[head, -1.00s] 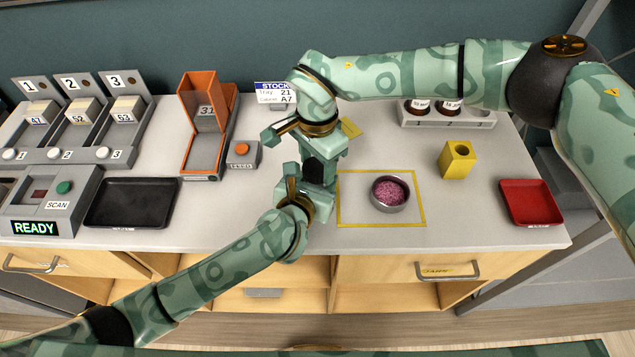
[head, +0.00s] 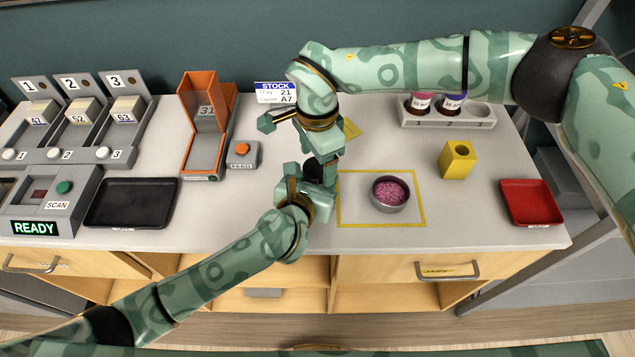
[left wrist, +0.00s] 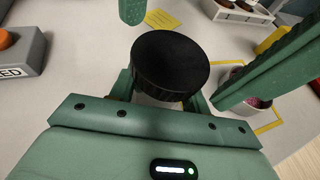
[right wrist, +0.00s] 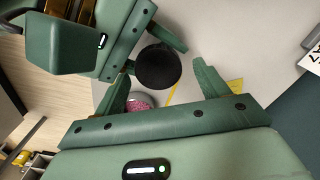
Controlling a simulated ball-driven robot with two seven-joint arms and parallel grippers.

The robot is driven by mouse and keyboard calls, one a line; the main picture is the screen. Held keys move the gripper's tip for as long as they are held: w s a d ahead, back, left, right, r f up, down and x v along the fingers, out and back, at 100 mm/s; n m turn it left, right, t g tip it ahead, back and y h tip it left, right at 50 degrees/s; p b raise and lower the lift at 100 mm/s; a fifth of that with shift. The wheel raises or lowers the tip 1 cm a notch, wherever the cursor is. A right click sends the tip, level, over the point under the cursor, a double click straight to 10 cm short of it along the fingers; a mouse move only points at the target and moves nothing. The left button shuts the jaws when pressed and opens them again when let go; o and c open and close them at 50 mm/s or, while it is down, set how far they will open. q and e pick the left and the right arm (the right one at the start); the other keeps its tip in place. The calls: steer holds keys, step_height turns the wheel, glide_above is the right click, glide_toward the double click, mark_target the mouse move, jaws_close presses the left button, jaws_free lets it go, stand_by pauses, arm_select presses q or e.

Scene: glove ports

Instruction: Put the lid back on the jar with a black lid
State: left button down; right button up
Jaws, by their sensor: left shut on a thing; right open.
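The black lid (head: 312,172) shows as a dark disc between my two grippers in the head view. In the left wrist view the lid (left wrist: 170,65) is on top of a pale jar (left wrist: 158,102), mostly hidden; I cannot tell how firmly it is seated. My left gripper (head: 312,190) is shut on the jar, below the lid. My right gripper (head: 308,150) is open, above the lid. In the right wrist view the lid (right wrist: 158,67) lies beyond and between the open fingers, apparently clear of them.
A bowl of pink granules (head: 390,207) stands inside a yellow outline, right of the grippers. A yellow block (head: 457,160), red tray (head: 531,215) and bottle rack (head: 447,119) are farther right. An orange dispenser (head: 205,150), feed button (head: 242,160) and black tray (head: 131,226) are left.

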step_height(320, 180, up, 3)
steer(key=shift+s+r, duration=0.1)
steer(key=shift+r, duration=0.05)
steer(key=shift+c, duration=0.4)
step_height(320, 180, up, 4)
steer(key=n, duration=0.3)
steer(key=shift+f, duration=0.2)
steer(key=shift+f, duration=0.15)
steer(key=shift+f, duration=3.95)
